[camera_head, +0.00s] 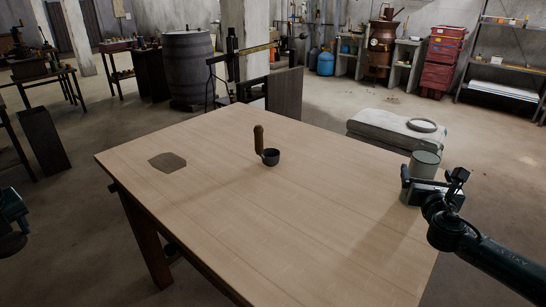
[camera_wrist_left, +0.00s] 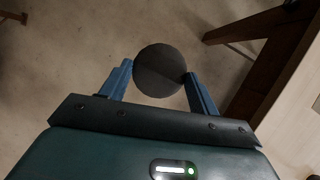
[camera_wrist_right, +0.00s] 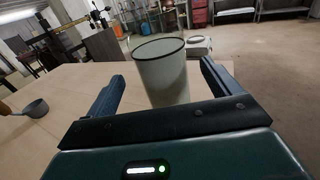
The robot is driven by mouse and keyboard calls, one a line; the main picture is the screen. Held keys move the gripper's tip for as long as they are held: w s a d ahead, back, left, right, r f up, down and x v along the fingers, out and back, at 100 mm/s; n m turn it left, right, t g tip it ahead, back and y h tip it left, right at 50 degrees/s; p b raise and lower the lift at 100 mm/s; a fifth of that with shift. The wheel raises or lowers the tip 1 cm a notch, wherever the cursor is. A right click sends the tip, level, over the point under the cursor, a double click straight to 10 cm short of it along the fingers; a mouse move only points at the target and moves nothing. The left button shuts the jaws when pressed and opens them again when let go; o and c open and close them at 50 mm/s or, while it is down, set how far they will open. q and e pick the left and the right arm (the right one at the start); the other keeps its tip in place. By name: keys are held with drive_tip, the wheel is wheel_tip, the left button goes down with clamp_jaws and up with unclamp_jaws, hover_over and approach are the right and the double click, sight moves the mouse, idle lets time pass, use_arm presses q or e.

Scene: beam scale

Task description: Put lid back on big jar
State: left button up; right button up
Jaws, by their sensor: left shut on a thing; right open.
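The big jar (camera_head: 426,162) is a pale grey-green cylinder with a dark rim, upright at the table's right edge. My right gripper (camera_head: 428,186) is open at it. In the right wrist view the jar (camera_wrist_right: 164,75) shows between the spread fingers, with gaps at both sides. No lid shows on its top. My left gripper (camera_wrist_left: 158,72) is shut on a dark, flat, round lid (camera_wrist_left: 160,68), held by opposite edges over the floor.
A dark scoop (camera_head: 271,157) with a wooden handle is mid-table. A flat brown piece (camera_head: 167,163) lies at the left of the wooden table (camera_head: 300,225). The beam scale (camera_head: 232,62) stands behind. A pale ring (camera_head: 422,125) lies on a padded block. The table's front is clear.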

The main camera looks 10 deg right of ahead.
sight(430, 147)
drive_tip(key=shift+w, duration=0.1)
use_arm(q)
drive_tip(key=shift+f+b, duration=0.35)
use_arm(e)
drive_tip(key=x, duration=0.5)
drive_tip(key=shift+f, duration=0.3)
drive_tip(key=shift+d, duration=0.1)
drive_tip(key=shift+c, duration=0.4)
